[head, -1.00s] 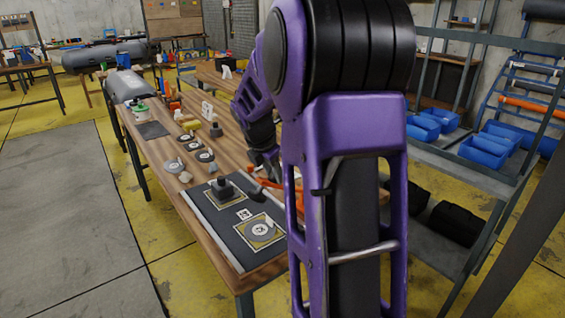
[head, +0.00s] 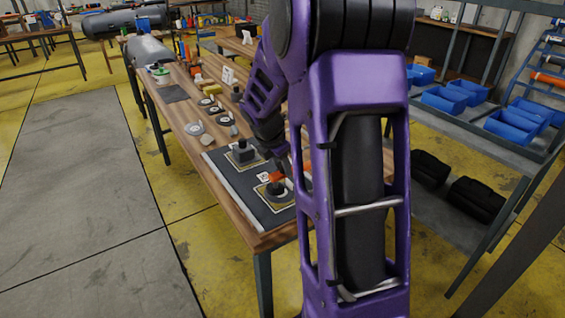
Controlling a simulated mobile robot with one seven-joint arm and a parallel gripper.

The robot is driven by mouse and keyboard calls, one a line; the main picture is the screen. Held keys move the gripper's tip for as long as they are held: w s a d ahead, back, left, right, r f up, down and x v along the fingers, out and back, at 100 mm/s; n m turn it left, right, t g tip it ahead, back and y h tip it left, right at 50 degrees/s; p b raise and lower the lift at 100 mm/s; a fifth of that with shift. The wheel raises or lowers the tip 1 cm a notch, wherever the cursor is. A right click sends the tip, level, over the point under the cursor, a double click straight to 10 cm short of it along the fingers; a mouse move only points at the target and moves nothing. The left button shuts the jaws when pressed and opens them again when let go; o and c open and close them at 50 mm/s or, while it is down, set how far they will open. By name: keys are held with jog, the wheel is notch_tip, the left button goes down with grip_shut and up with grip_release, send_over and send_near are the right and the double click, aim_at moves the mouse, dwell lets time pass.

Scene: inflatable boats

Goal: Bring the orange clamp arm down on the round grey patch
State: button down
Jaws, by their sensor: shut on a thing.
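The orange clamp arm (head: 276,176) shows in the head view low over the near square on the dark mat, with a dark round part beneath it. The round grey patch (head: 282,198) lies there and is mostly covered by that dark part; whether they touch I cannot tell. My gripper (head: 281,164) is at the orange clamp arm and shut on it; its fingertips are small and partly hidden. My purple arm hides the right side of the clamp.
The dark mat (head: 222,178) lies on the near end of the wooden workbench (head: 185,100). A black block (head: 242,152) stands on the other marked square. Several small discs and tools lie farther along the bench. Blue bins (head: 452,101) fill a rack at right.

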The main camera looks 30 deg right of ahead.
jog(key=shift+w+a, duration=0.15)
jog(key=shift+a, duration=0.05)
jog(key=c, duration=0.5)
grip_release()
jog(key=shift+d, duration=0.1)
jog(key=p+v, duration=0.4)
jog(key=v, duration=1.3)
jog(key=shift+r, duration=0.2)
